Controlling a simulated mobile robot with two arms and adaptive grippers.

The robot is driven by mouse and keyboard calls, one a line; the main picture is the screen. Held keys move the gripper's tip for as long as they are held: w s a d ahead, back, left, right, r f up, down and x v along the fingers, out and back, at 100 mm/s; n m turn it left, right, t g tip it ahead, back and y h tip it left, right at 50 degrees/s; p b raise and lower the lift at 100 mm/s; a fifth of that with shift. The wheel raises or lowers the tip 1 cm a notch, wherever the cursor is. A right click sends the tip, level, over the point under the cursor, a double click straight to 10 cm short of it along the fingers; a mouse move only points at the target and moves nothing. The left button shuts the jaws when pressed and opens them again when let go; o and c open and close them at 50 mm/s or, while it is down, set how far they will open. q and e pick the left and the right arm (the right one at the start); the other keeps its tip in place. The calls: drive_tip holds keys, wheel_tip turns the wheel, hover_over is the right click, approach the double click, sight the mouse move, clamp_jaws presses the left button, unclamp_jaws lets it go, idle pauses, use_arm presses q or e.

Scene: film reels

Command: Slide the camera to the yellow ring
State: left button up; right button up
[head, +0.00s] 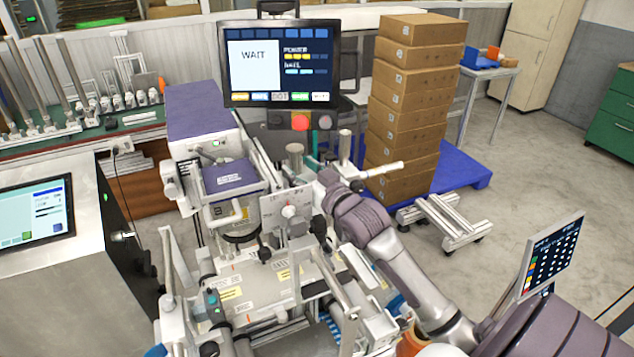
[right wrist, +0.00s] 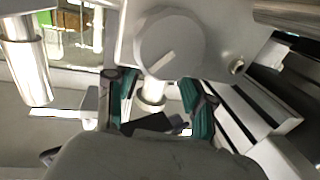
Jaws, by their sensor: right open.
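The camera appears to be the boxy unit with a purple top (head: 228,177), with a dark round lens-like part below it, on the metal rig at the centre of the head view. A grey plate with a round knob (head: 289,211) stands just right of it. My right gripper (head: 318,190) is beside this plate, its fingertips partly hidden. In the right wrist view its two teal-padded fingers (right wrist: 160,104) are open, with a pale metal stem (right wrist: 152,92) below a large round knob (right wrist: 168,45) showing between them. I cannot make out a yellow ring. My left gripper is not in view.
A monitor reading WAIT (head: 279,63) stands behind the rig. Stacked cardboard boxes (head: 412,95) stand on a blue pallet (head: 465,170) at the back right. A touchscreen cabinet (head: 60,275) is at the left. Metal posts and rails crowd my right gripper; open floor (head: 540,150) lies right.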

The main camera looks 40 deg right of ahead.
drive_tip(key=s, duration=0.9)
drive_tip(key=shift+s+a, duration=0.15)
drive_tip(key=shift+s, duration=0.1)
